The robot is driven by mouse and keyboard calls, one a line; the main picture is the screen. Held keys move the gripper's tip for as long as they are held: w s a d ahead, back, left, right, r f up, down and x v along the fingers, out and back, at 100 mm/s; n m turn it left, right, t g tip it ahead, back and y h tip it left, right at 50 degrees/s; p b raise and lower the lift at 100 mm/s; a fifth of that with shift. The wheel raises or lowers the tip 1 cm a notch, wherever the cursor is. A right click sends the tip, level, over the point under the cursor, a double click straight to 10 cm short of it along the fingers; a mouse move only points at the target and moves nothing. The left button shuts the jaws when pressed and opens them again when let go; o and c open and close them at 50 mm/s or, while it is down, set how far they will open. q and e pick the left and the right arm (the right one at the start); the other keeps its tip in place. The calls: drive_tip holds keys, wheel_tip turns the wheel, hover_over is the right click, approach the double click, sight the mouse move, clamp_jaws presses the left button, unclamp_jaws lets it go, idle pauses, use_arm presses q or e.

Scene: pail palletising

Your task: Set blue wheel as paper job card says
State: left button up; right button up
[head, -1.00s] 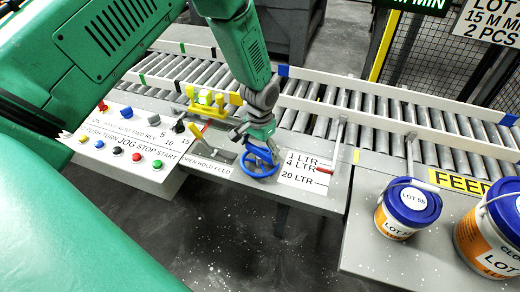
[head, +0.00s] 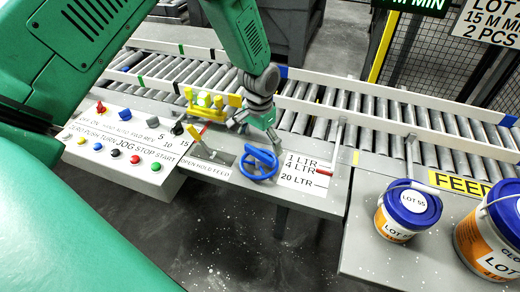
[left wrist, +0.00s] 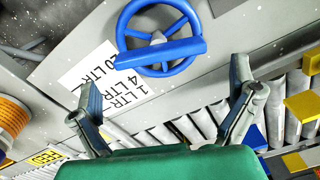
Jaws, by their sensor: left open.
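The blue wheel (head: 259,163) is on the grey panel beside a white scale card (head: 298,184) reading 1 LTR, 4 LTR and 20 LTR. A red pointer (head: 323,171) shows at the card's right side, near the 4 LTR line. In the left wrist view the wheel (left wrist: 124,30) has a round rim, a grey hub and a blue bar across it. My left gripper (head: 260,132) is open and empty, just beyond the wheel and apart from it. Its spread fingers (left wrist: 165,88) show below the wheel in the wrist view. My right gripper is out of view.
A roller conveyor (head: 360,129) runs behind the panel. Left are a button panel (head: 125,150) and yellow blocks (head: 205,100). Pails labelled LOT 55 (head: 408,212) stand on the right table. A sign (head: 490,22) at top right reads LOT, 15 M MIN, 2 PCS.

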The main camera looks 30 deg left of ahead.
use_arm(q)
wheel_tip(320, 180, up, 7)
idle(0.3)
drive_tip(key=shift+w+r, duration=0.1)
drive_tip(key=s+f, duration=0.1)
drive_tip(key=f, duration=0.1)
drive_tip(key=s+f, duration=0.2)
drive_tip(key=s+d+f, duration=0.1)
drive_tip(key=s+f, duration=0.1)
drive_tip(key=shift+s+d+f, duration=0.1)
drive_tip(key=shift+s+f, duration=0.05)
drive_tip(key=shift+f, duration=0.15)
drive_tip(key=s+f+n, duration=0.1)
drive_tip(key=s+f, duration=0.3)
drive_tip(key=s, duration=0.6)
drive_tip(key=s+d+f, duration=0.1)
drive_tip(key=s+f, duration=0.2)
drive_tip(key=s, duration=0.6)
drive_tip(key=s+f+n, duration=0.1)
drive_tip(key=s+f, duration=0.3)
drive_tip(key=s, duration=0.6)
drive_tip(key=w+d+f+m+b, duration=0.1)
drive_tip(key=w+f+b, duration=0.2)
drive_tip(key=f+b, duration=0.6)
drive_tip(key=shift+w+d+f+t+b, duration=0.15)
drive_tip(key=shift+w+f+t+b, duration=0.2)
drive_tip(key=shift+b, duration=0.55)
